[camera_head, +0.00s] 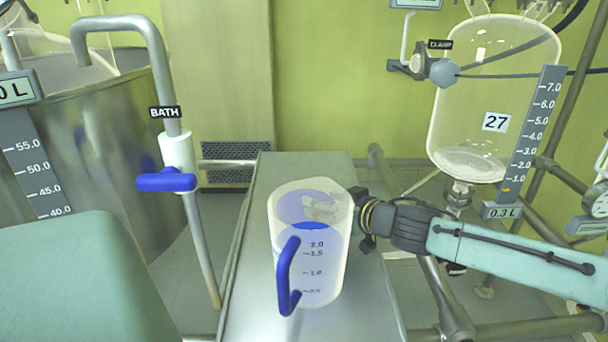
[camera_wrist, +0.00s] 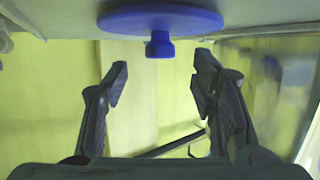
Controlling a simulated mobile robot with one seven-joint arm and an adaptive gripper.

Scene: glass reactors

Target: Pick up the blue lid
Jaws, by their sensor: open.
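The blue lid (camera_wrist: 162,20) is a flat round disc with a short knob (camera_wrist: 159,45), at the top of the wrist view. The disc appears to lie against a pale grey surface. In the head view a blue patch (camera_head: 309,226), probably the lid, shows through the translucent measuring jug (camera_head: 328,275), which hides its outline. My gripper (camera_wrist: 162,72) is open and empty. Its fingertips are on either side of the knob's line, with the knob just past them and apparently untouched. In the head view my gripper (camera_head: 322,208) is seen blurred through the jug.
The jug has a blue handle and stands on the grey metal table (camera_head: 248,285), close to my gripper. A glass reactor (camera_head: 490,90) hangs at right. A BATH tap with blue lever (camera_head: 166,181) and a steel vessel (camera_head: 110,130) are at left.

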